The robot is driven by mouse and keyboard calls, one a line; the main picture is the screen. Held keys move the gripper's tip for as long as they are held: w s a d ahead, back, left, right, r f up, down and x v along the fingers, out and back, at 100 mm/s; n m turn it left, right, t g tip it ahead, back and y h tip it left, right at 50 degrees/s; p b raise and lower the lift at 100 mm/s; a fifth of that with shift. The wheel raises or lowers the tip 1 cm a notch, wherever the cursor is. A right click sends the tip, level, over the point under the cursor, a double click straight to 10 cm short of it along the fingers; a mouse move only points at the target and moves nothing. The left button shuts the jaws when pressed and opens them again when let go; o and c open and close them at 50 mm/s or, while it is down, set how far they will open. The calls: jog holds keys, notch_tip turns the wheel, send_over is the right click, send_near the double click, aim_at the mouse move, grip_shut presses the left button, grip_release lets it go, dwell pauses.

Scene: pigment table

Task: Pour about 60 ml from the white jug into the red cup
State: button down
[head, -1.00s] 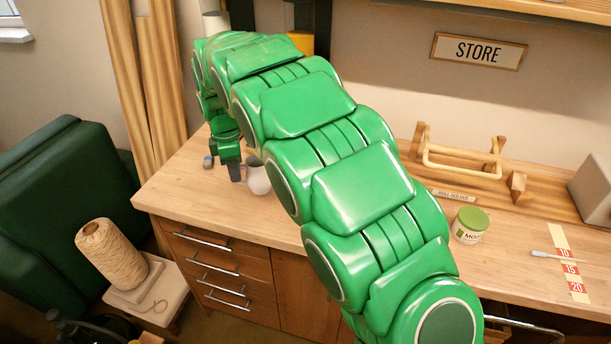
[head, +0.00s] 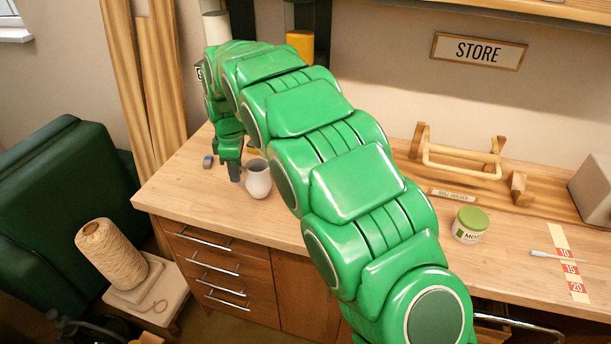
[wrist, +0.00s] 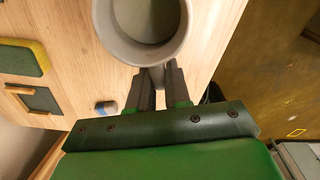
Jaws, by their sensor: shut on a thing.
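The white jug (head: 258,182) is upright at the left end of the wooden bench, on it or just above it; I cannot tell which. In the wrist view the jug (wrist: 103,30) shows from above, with a grey-green inside; I cannot tell the liquid level. My gripper (head: 236,172) is at the jug's left side in the head view. In the wrist view my gripper (wrist: 160,82) is shut on the jug's handle. No red cup shows in either view; my arm hides part of the bench.
A small blue-grey item (head: 208,161) lies left of my gripper. A green-lidded jar (head: 470,225), a wooden rack (head: 460,160) and a numbered strip (head: 570,268) are farther right. A yellow cylinder (head: 300,42) stands behind my arm. The bench's front edge is close to the jug.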

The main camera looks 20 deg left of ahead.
jog(key=shift+w+d+r+g+y, duration=0.25)
jog(key=shift+d+r+y, duration=0.3)
jog(key=shift+d+y, duration=0.25)
jog(key=shift+w+d+r+g+y, duration=0.25)
jog(key=shift+d+r+y, duration=0.35)
jog(key=shift+y, duration=0.3)
jog(key=shift+w+d+r+g+y, duration=0.1)
jog(key=shift+w+d+g+y, duration=0.05)
jog(key=shift+d+y, duration=0.25)
jog(key=shift+w+d+r+g+y, duration=0.1)
jog(key=shift+d+g+y, duration=0.05)
jog(key=shift+d+y, duration=0.2)
jog(key=g+y, duration=0.2)
jog(key=y, duration=0.3)
send_near(248, 168)
jog(key=shift+s+a, duration=0.3)
jog(key=shift+a, duration=0.3)
jog(key=shift+s+a, duration=0.25)
jog(key=shift+a, duration=0.35)
jog(key=shift+w+d+r+y, duration=0.15)
jog(key=shift+d+r+y, duration=0.3)
jog(key=shift+y, duration=0.3)
jog(key=shift+w+d+r, duration=0.1)
jog(key=shift+d+r, duration=0.05)
jog(key=shift+d, duration=0.1)
jog(key=shift+w+d+r+g+y+p, duration=0.15)
jog(key=shift+d+r+g+y+p, duration=0.25)
jog(key=shift+y, duration=0.4)
